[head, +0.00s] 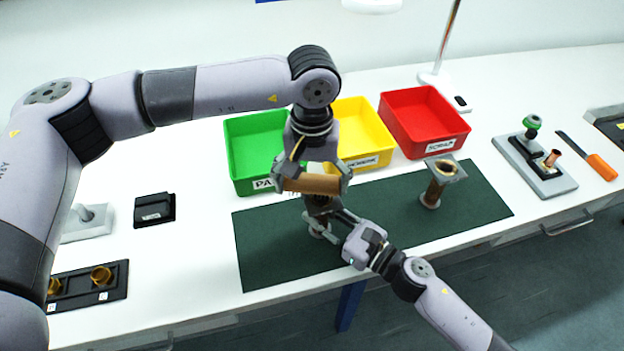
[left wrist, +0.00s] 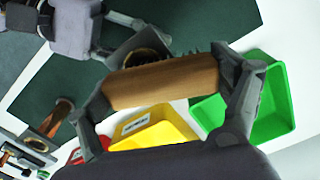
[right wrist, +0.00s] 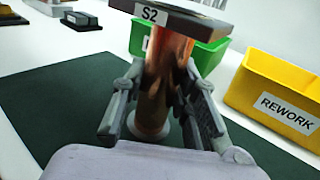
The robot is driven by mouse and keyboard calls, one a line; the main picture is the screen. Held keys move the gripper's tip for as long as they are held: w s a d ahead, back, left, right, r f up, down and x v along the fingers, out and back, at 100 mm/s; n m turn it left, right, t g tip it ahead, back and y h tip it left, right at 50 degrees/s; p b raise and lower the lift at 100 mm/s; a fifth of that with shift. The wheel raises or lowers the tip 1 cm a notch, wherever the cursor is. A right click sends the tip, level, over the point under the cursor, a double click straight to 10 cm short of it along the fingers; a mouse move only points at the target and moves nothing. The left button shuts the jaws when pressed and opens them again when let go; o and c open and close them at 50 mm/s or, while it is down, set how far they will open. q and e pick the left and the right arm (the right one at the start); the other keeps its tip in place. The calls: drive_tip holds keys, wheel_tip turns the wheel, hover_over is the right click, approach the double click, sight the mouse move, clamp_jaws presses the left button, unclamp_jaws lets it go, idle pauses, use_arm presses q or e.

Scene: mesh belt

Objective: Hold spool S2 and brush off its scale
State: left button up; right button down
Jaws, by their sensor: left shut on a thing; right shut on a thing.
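Spool S2 (right wrist: 160,85) stands upright on the green mat, with a copper-coloured barrel and a dark square top flange labelled S2. My right gripper (right wrist: 158,115) is shut around its barrel; in the head view this gripper (head: 332,216) reaches in from the lower right. My left gripper (head: 312,183) is shut on a wooden-backed brush (left wrist: 165,82) and holds it level over the spool's top. In the left wrist view the dark flange (left wrist: 128,50) shows beside the brush, with bristles near it. Whether the bristles touch the flange, and any scale, I cannot tell.
A second spool (head: 433,190) stands on the right of the green mat (head: 265,255). Green (head: 237,160), yellow (head: 372,150) and red (head: 425,120) bins stand behind. A grey fixture (head: 540,175) and an orange-handled tool (head: 601,167) lie at right.

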sight(331, 180)
use_arm(q)
drive_tip(key=shift+f, duration=0.35)
idle(0.3)
drive_tip(key=shift+s+d, duration=0.2)
drive_tip(key=shift+d, duration=1.6)
drive_tip(key=shift+w+a, duration=0.15)
drive_tip(key=shift+a, duration=1.65)
drive_tip(key=shift+d, duration=1.8)
drive_tip(key=shift+a, duration=0.1)
idle(1.5)
